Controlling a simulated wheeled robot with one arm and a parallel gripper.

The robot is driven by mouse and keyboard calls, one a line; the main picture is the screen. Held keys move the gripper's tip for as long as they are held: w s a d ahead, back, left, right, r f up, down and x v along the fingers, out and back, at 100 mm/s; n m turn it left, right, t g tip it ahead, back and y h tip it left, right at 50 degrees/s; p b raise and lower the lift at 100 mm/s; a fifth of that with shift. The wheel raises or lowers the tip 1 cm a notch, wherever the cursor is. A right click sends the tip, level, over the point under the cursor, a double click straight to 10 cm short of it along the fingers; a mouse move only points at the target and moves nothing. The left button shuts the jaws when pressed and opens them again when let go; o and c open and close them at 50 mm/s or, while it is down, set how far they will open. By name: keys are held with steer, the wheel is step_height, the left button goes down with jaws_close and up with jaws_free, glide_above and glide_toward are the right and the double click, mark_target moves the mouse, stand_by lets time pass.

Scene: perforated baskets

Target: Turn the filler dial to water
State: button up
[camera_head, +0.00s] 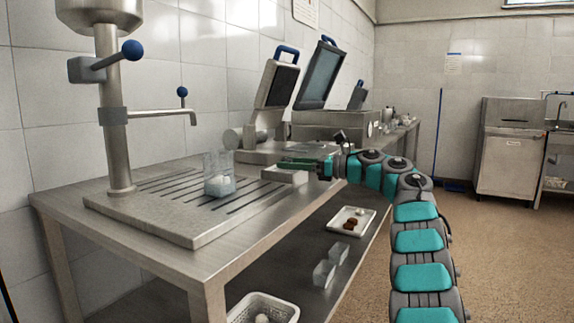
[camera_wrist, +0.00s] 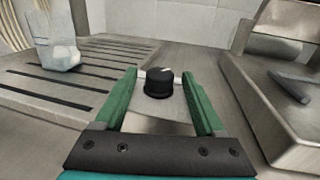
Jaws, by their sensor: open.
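The black dial (camera_wrist: 158,84), a round knob with a pale line on top, stands on a small light metal box (camera_head: 284,175) beside the slotted drip tray. In the wrist view it is between the green fingers of my gripper (camera_wrist: 160,74), toward their tips. The fingers are open, with gaps on both sides of the knob. In the head view my gripper (camera_head: 300,163) is over the box and the knob cannot be made out. No label for water is readable. The metal filler column (camera_head: 115,130) with its spout and blue-ball levers stands at left.
A clear container (camera_head: 219,176) with pale contents stands on the drip tray (camera_head: 150,212). Presses with raised lids (camera_head: 318,75) stand behind the box. The lower shelf holds a white tray (camera_head: 351,221), clear cups (camera_head: 323,273) and a perforated basket (camera_head: 263,306).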

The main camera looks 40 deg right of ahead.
steer(key=v, duration=0.5)
steer(key=shift+s+d+f+b, duration=0.15)
steer(key=shift+d+b, duration=0.1)
steer(key=shift+b, duration=0.15)
steer(key=shift+s+d, duration=0.2)
steer(key=shift+s, duration=0.2)
